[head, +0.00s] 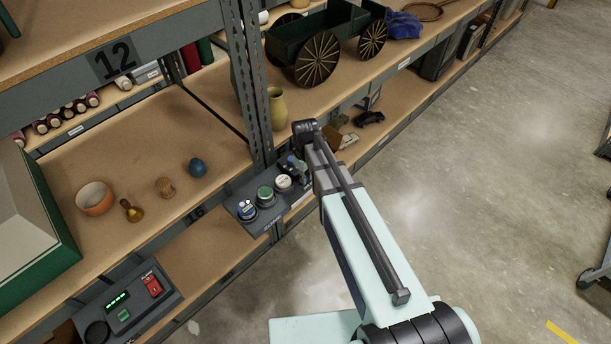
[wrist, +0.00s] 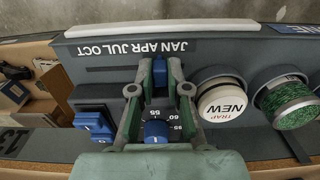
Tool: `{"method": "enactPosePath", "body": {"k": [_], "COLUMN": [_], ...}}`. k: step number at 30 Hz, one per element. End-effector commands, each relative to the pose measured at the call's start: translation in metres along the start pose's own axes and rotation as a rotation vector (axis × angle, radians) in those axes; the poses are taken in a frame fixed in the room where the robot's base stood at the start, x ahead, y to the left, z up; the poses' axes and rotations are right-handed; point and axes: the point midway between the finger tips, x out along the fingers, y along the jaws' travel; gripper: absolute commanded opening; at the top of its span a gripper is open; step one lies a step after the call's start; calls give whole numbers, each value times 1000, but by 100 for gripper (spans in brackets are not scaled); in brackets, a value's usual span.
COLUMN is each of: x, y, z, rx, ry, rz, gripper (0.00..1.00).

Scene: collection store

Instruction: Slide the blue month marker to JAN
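My gripper (wrist: 160,66) reaches over the panel in the wrist view, one finger on each side of the marker. The fingers stand apart, with a narrow gap seeming to show beside the marker; I cannot tell whether either touches it.
A blue-centred dial (wrist: 156,132) with numbers lies between the fingers, nearer my palm. A blue switch (wrist: 94,122) is to the left; a white TRAP NEW button (wrist: 222,102) and a green round control (wrist: 287,101) are to the right.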

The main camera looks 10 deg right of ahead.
Motion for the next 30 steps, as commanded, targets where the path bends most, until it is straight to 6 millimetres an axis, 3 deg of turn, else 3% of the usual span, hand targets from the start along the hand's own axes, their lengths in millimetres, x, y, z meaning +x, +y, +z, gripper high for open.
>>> {"method": "enactPosePath", "body": {"k": [8, 15, 16, 18, 30], "x": [0, 0, 0, 0, 0], "y": [-20, -21, -21, -21, -19], "z": [1, 0, 0, 0, -1], "rx": [-2, 0, 0, 0, 1], "ry": [0, -1, -1, -1, 2], "rz": [-1, -4, -5, -5, -2], "gripper": [0, 0, 22, 42, 42]}}
